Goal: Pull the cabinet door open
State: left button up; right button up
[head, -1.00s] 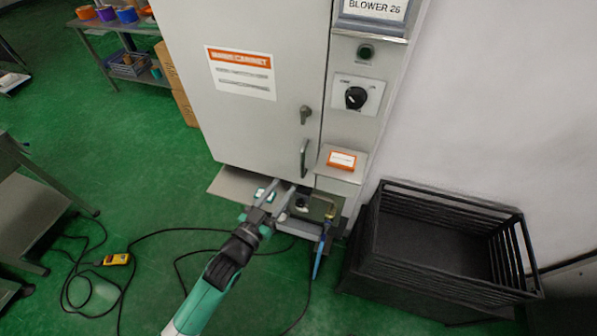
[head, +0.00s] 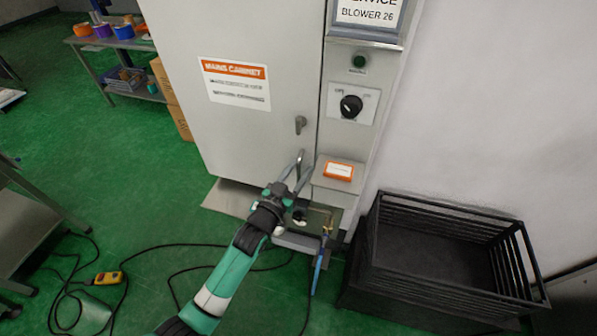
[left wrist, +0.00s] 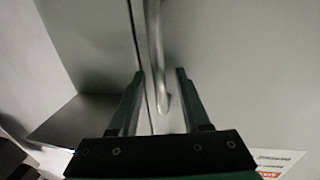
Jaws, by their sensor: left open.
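The grey cabinet door (head: 235,130) is shut, with an orange and white label on it. Its vertical bar handle (head: 300,162) is low at the door's right edge, below a small turn latch (head: 300,124). My left gripper (head: 297,170) is open at the handle. In the left wrist view, the handle (left wrist: 156,60) comes down between the two open fingers (left wrist: 160,90), with a gap visible on either side. I cannot tell how deep between the fingers it sits. The door seam runs beside the handle. My right gripper is not in view.
A small ledge with an orange-edged label (head: 338,171) juts out right of the handle. A black slatted crate (head: 440,250) stands on the right. A low tray (head: 320,218) lies beneath the cabinet. Cables and a yellow pendant (head: 108,278) lie on the green floor.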

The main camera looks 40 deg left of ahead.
pick_arm(q)
jog(key=shift+c, duration=0.4)
grip_shut()
dwell(0.9)
